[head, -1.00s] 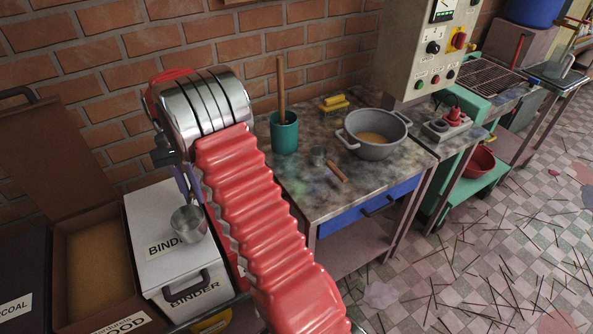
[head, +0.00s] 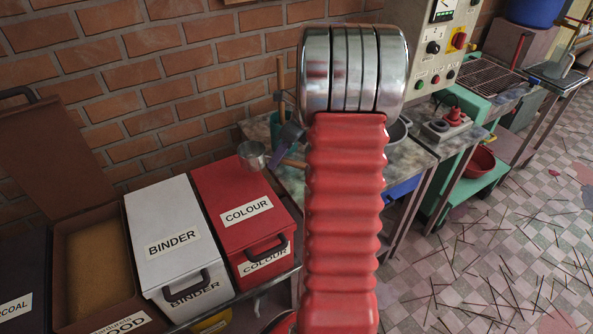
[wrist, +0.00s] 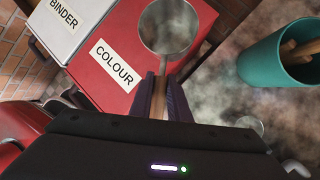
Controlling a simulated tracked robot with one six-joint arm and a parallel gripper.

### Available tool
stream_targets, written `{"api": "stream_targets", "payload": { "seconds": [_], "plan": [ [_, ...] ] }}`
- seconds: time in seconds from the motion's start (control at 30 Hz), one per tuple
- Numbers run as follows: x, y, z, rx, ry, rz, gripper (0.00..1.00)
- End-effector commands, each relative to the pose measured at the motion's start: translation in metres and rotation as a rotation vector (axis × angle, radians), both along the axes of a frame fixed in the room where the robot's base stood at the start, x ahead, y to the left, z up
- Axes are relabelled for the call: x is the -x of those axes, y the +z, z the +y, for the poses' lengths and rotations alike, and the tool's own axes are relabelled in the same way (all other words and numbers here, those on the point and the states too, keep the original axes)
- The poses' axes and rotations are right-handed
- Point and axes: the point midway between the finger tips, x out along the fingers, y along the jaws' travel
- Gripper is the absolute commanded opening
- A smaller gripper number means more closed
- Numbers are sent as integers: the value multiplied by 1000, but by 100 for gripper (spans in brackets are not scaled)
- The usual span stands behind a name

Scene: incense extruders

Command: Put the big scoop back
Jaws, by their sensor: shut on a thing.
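The big scoop is a metal cup (head: 252,155) with a wooden handle. My gripper (head: 280,157) is shut on its handle and holds it in the air near the red COLOUR bin's back right corner and the bench's left end. In the wrist view the scoop's cup (wrist: 168,27) points away from the fingers (wrist: 160,88), with its open mouth facing the camera. A teal pot (wrist: 270,60) with wooden handles in it stands on the bench, right of the scoop. In the head view my arm hides most of the bench top.
The red COLOUR bin (head: 240,185) and white BINDER bin (head: 165,215) are closed. An open brown WOOD bin (head: 70,245) stands left of them. A grey pot (head: 397,133) is partly hidden behind my arm. A smaller metal cup (wrist: 250,124) lies on the bench.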

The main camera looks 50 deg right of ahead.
Motion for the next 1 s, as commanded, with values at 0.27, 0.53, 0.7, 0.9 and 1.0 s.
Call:
{"api": "stream_targets", "payload": {
  "seconds": [0.27,0.53,0.7,0.9,1.0],
  "plan": [
    [47,11,-59,0,-519,-1,0],
    [58,13,-72,-1,-639,0,0],
    [58,13,-72,-1,-636,1,0],
    [58,2,-72,-2,-634,2,0],
    [58,-14,-72,-3,-635,3,0]
  ]
}}
